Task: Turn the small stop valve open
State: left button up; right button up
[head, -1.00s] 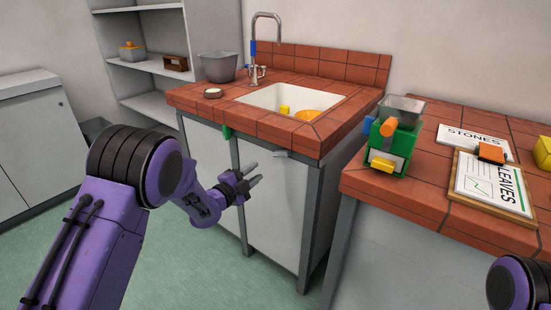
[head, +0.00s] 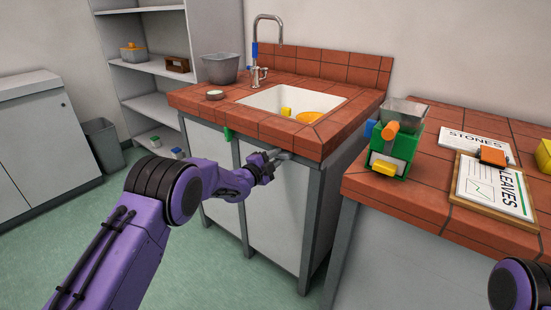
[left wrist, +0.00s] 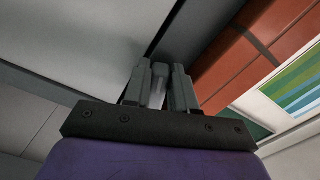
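The small stop valve shows as a grey lever (head: 285,154) under the front edge of the tiled sink counter. My left gripper (head: 272,158) is at this lever, with its fingers on either side of it. In the left wrist view, a light grey piece (left wrist: 158,88) fills the narrow gap between the fingertips of my left gripper (left wrist: 160,76), which looks shut on it. The lever's pivot is largely hidden by the gripper. My right gripper is out of view; only part of my right arm shows at the lower right.
The sink counter (head: 200,99) has a basin, a tap (head: 255,50) and a grey bucket (head: 219,68). A green piece (head: 228,133) hangs under its edge, left of the lever. A second bench (head: 430,186) at right holds a green machine (head: 390,150) and clipboards.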

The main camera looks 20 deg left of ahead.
pick_arm(q)
grip_shut()
jog(key=shift+s+d+f+n+p, duration=0.1)
jog(key=shift+d+f+n+p, duration=0.2)
jog(key=shift+n, duration=1.95)
jog(key=shift+s+d+f+n+p, duration=0.2)
jog(key=shift+d+n, duration=0.15)
jog(key=shift+n, duration=1.95)
jog(key=shift+s+d+f+n+p, duration=0.1)
jog(key=shift+d+f+n+p, duration=0.15)
jog(key=shift+n, duration=2)
